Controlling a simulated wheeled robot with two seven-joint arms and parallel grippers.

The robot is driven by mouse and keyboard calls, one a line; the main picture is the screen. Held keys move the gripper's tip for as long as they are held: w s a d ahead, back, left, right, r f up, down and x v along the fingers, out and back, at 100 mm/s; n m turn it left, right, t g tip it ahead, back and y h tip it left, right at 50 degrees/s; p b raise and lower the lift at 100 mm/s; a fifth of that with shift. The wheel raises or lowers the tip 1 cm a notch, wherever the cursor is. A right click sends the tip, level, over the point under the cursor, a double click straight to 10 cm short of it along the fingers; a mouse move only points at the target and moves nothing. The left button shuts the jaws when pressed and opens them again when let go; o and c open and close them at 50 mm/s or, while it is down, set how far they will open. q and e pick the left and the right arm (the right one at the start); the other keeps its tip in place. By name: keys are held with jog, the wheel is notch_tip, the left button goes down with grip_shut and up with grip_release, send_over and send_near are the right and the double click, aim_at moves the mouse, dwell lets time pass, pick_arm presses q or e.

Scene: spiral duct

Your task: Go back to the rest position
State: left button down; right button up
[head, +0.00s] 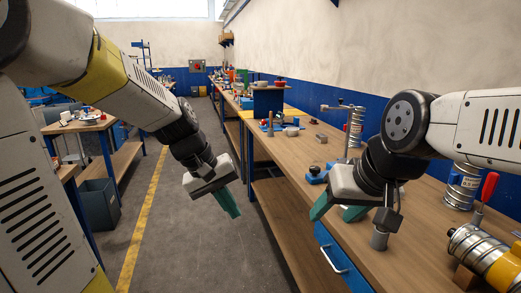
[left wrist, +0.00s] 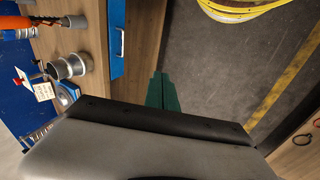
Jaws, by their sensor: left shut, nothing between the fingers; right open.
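My left gripper (head: 228,203) hangs in the air over the aisle floor, left of the long workbench. Its green fingers are shut with nothing between them, and they also show in the left wrist view (left wrist: 162,92). My right gripper (head: 336,212) is over the front edge of the workbench (head: 300,152), its green fingers apart and empty.
Spiral duct pieces (head: 462,186) stand on the bench at the right, with a yellow and metal tool (head: 485,250) nearer. A blue drawer (head: 335,255) is under the bench edge. Another bench (head: 85,124) and a dark bin (head: 100,203) stand left.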

pick_arm(q)
jog(key=s+a+r+m+t+y, duration=0.1)
jog(key=s+a+r+t, duration=0.1)
jog(key=s, duration=0.3)
jog(key=s+a+r+m+t+y, duration=0.1)
jog(key=s+a+r+m+t, duration=0.1)
jog(key=s+a+r, duration=0.2)
jog(key=shift+s+a, duration=0.65)
jog(key=shift+s, duration=0.05)
